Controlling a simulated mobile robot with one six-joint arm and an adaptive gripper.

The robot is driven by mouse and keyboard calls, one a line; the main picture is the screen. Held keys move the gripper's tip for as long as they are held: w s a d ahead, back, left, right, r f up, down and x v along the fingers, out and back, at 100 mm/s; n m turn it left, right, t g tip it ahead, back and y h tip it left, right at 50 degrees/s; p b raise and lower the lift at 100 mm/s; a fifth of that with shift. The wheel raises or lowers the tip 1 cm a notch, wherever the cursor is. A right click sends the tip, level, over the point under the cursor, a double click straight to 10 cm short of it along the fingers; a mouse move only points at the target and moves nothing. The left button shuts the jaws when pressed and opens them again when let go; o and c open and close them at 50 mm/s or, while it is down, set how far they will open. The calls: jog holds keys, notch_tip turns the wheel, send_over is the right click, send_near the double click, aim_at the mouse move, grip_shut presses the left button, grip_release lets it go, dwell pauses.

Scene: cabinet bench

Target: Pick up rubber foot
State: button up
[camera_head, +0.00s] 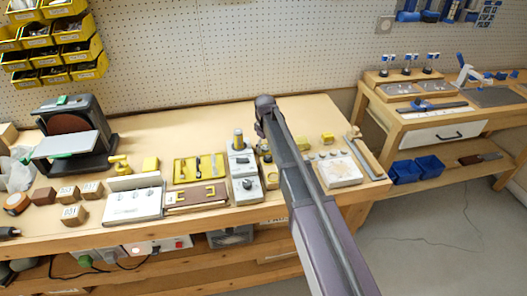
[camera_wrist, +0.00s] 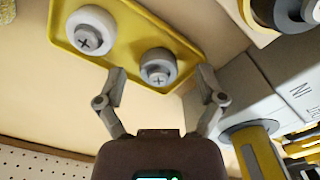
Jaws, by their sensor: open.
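In the wrist view, two round pale grey feet with cross-slotted screws in their centres sit on a yellow tray (camera_wrist: 128,38). The nearer rubber foot (camera_wrist: 158,67) lies ahead of my gripper (camera_wrist: 163,86), roughly midway between its fingertips in the picture. The other rubber foot (camera_wrist: 91,30) is farther off to the upper left. My gripper is open, with a finger to each side of the nearer foot's line and nothing held. I cannot tell its height above the tray.
A grey device (camera_head: 242,172) stands close left of my arm; its boxy side is at the right of the wrist view. A pale square plate (camera_head: 338,170) lies right of my arm on the wooden bench (camera_head: 235,118). A pegboard wall (camera_head: 210,50) rises behind.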

dwell(0.4)
jog(key=c, duration=1)
jog(key=shift+r, duration=0.15)
notch_tip(320, 180, up, 10)
jog(key=p, duration=1)
